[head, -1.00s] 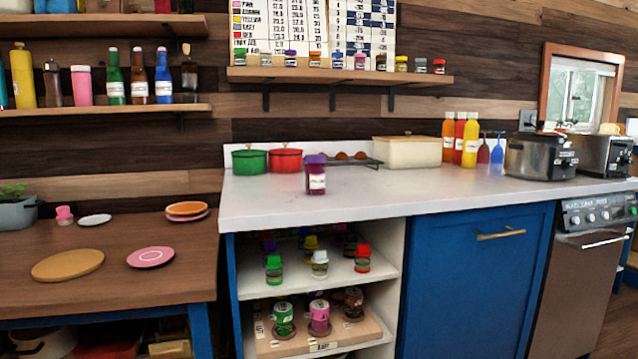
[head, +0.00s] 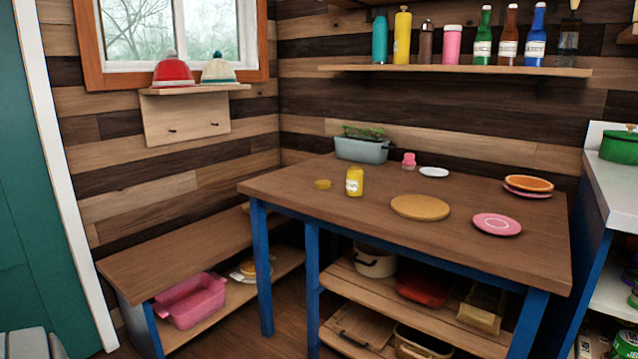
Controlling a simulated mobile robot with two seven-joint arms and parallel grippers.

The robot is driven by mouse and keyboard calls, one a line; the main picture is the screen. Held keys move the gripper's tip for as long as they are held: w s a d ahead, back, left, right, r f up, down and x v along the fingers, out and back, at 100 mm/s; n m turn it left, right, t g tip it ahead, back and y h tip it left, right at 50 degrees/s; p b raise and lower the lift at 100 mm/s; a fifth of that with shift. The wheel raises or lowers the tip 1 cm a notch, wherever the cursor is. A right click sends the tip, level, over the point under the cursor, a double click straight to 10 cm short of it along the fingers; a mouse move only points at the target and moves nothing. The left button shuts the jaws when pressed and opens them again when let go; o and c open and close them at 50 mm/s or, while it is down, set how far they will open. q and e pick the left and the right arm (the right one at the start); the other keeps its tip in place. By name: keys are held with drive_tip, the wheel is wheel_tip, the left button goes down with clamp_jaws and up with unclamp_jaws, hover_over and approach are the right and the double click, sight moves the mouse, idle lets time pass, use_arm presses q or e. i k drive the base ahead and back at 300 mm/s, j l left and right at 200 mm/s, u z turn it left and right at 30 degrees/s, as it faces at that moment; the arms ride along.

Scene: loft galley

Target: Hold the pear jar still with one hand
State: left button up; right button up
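A small yellow jar (head: 354,181) with a white label stands upright on the brown wooden table. Its label is too small to read, so I cannot tell whether it is the pear jar. Neither of my grippers is in view, and nothing touches the jar.
The table (head: 290,195) also bears a round tan board (head: 420,207), a pink plate (head: 497,224), stacked plates (head: 529,184), a white saucer (head: 434,172), a small pink item (head: 409,160) and a planter (head: 362,149). A low bench (head: 165,250) stands left.

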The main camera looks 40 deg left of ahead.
sight(354, 174)
drive_tip(key=j+u, duration=0.4)
drive_tip(key=j, duration=0.35)
drive_tip(key=i+j+u, duration=0.15)
drive_tip(key=j+u, duration=0.2)
drive_tip(key=j, duration=0.35)
